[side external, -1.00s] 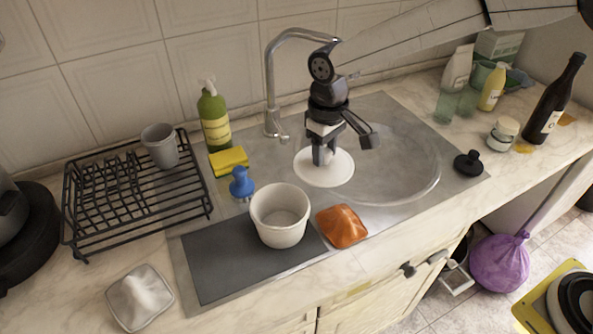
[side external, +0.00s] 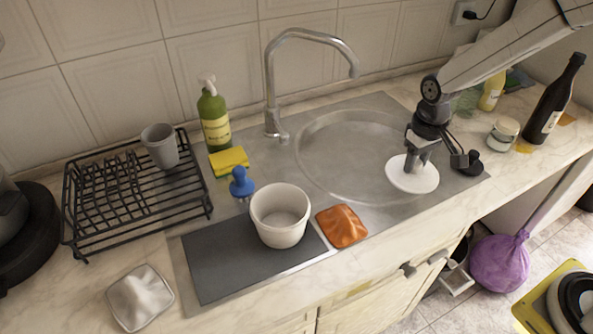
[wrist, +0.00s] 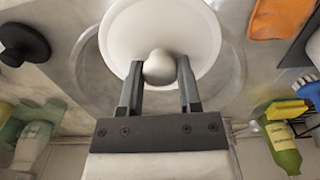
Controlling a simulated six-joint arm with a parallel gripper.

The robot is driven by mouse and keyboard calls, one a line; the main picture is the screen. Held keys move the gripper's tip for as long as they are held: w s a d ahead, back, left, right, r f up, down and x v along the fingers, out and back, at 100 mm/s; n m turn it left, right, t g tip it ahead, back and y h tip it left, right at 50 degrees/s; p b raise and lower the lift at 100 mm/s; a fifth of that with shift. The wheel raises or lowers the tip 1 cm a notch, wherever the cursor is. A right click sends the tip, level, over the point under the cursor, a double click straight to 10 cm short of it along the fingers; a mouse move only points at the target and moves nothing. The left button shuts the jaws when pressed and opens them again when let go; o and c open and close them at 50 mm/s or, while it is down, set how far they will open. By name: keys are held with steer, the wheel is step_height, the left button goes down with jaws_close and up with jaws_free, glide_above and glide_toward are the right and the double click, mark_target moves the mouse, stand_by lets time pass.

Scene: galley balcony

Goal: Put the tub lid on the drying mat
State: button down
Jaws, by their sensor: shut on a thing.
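The tub lid (side external: 425,183) is a round white disc with a knob. My gripper (side external: 415,166) is shut on the knob, and the lid hangs over the right end of the sink. In the wrist view the lid (wrist: 125,30) shows with its pale knob between the two fingers of my gripper (wrist: 160,68). The drying mat (side external: 225,265) is a dark grey rectangle at the front left. A white tub (side external: 279,225) stands open on its right end. The lid is well to the right of the mat.
An orange cloth (side external: 341,226) lies right of the tub. A blue-handled brush (side external: 242,184) and a yellow sponge (side external: 229,161) are behind the mat. The tall faucet (side external: 271,90) rises behind the sink. A black plug (side external: 470,163) is close right of my gripper.

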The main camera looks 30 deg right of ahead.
steer(key=shift+r, duration=0.1)
steer(key=shift+r, duration=2.55)
steer(key=w+a+n, duration=0.2)
steer(key=w+a, duration=0.3)
steer(key=a, duration=0.6)
steer(key=w+a+n, duration=0.1)
steer(key=w+a, duration=0.4)
steer(key=a, duration=0.6)
steer(key=s+a+n, duration=0.2)
steer(key=s+a, duration=0.1)
steer(key=a, duration=0.8)
steer(key=s+a+n, duration=0.1)
steer(key=s+a, duration=0.2)
steer(key=a, duration=0.9)
steer(key=shift+w+f, duration=0.15)
steer(key=shift+f, duration=2.7)
